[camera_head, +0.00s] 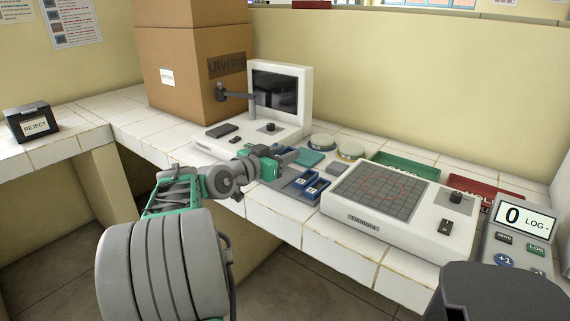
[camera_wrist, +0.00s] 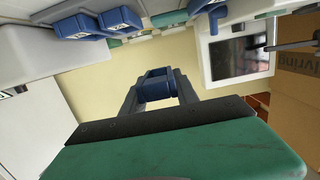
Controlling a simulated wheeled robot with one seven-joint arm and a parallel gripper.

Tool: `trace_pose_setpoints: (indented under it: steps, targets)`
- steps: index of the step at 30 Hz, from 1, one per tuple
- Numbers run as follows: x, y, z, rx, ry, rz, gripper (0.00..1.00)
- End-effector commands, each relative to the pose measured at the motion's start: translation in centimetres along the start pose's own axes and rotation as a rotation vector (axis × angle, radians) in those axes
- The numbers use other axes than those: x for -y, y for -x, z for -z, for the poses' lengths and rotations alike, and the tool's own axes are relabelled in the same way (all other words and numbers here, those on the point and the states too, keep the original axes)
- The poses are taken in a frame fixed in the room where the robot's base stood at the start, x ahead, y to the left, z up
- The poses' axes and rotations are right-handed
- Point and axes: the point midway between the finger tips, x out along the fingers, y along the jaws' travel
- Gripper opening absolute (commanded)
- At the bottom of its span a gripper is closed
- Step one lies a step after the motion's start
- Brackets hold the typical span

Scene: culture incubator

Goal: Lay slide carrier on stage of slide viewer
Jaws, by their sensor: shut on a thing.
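My gripper (camera_head: 286,157) is shut on a blue slide carrier (camera_wrist: 158,86), which sits between both fingers in the wrist view. The held carrier is hard to make out in the head view. The slide viewer (camera_head: 293,127) is a white unit with an upright dark screen, left of and behind my gripper. Its low base carries a dark flat plate (camera_head: 222,131), which looks like the stage, and a dark knob. The viewer also shows in the wrist view (camera_wrist: 207,62). My gripper is apart from the stage, to its right and nearer the front.
Two more blue carriers (camera_head: 317,188) lie in a grey tray in front of my gripper. A white gridded device (camera_head: 400,228), a green tray (camera_head: 405,166) and a red tray (camera_head: 480,187) are to the right. A cardboard box (camera_head: 185,75) stands behind the viewer; a REJECT box (camera_head: 33,125) is far left.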

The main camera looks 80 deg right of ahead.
Motion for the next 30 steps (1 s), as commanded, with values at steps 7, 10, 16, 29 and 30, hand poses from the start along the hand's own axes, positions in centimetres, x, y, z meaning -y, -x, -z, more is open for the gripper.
trace_pose_setpoints:
  steps: [7, 10, 16, 29, 30]
  targets:
    - [-3.8, 6.2, 2.4, 0.001, -0.001, 0.004, 0.00]
    - [-4.7, 7.5, 2.8, 0.001, 0.002, 0.003, 0.00]
    - [-4.9, 8.2, 3.6, 0.002, 0.001, 0.010, 0.00]
    - [1.0, 12.5, -3.7, 0.003, 0.046, 0.287, 0.00]
    - [2.0, 13.5, -4.3, 0.002, 0.052, 0.323, 0.00]
